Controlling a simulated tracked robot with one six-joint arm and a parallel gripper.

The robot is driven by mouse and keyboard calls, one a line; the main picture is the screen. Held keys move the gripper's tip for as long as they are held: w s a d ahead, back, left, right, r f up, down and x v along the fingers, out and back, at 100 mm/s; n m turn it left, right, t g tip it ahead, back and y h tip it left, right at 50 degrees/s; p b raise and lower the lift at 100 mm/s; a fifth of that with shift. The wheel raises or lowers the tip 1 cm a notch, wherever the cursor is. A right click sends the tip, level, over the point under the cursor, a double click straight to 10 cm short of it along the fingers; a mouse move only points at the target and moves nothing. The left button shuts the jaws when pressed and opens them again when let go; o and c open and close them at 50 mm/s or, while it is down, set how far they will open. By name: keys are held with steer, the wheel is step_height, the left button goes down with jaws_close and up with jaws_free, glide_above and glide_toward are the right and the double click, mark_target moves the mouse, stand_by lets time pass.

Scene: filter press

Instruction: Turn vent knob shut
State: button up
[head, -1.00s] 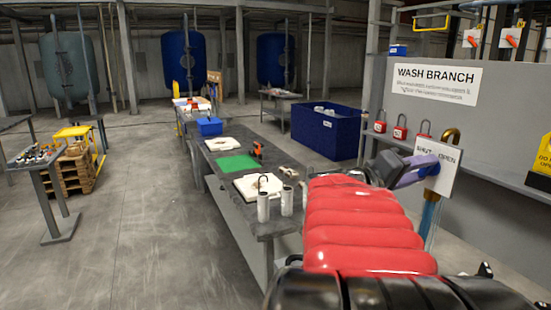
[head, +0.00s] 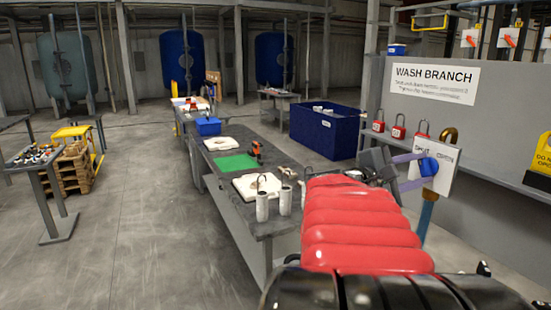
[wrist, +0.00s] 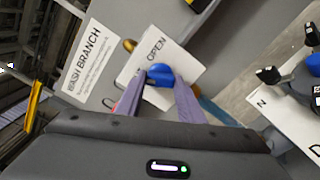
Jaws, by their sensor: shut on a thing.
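The blue vent knob (head: 428,166) sits on a white plate (head: 446,172) marked with shut and open, on a pipe below the "WASH BRANCH" sign. In the wrist view the knob (wrist: 160,75) lies between the tips of my gripper's two purple fingers. My gripper (head: 420,170) is shut on the knob at the plate. In the wrist view the word OPEN on the plate (wrist: 184,66) reads clearly, tilted. Part of the lettering is hidden by the fingers and knob.
Red padlocks (head: 398,127) stand on the ledge of the grey panel left of the plate. A workbench (head: 225,190) with white trays and a green mat runs to the left. Two pale cylinders (head: 262,205) stand on its near end.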

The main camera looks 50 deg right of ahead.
steer(key=shift+f+n, duration=0.2)
steer(key=shift+n, duration=0.65)
steer(key=shift+f+n, duration=0.2)
steer(key=shift+n, duration=0.65)
steer(key=o, duration=1.1)
steer(key=shift+r, duration=0.15)
steer(key=shift+c, duration=0.2)
steer(key=shift+r, duration=0.1)
steer(key=shift+a, duration=0.1)
steer(key=shift+w+a, duration=0.35)
steer(key=shift+a, duration=0.2)
steer(key=v, duration=1.2)
steer(key=shift+a, duration=0.15)
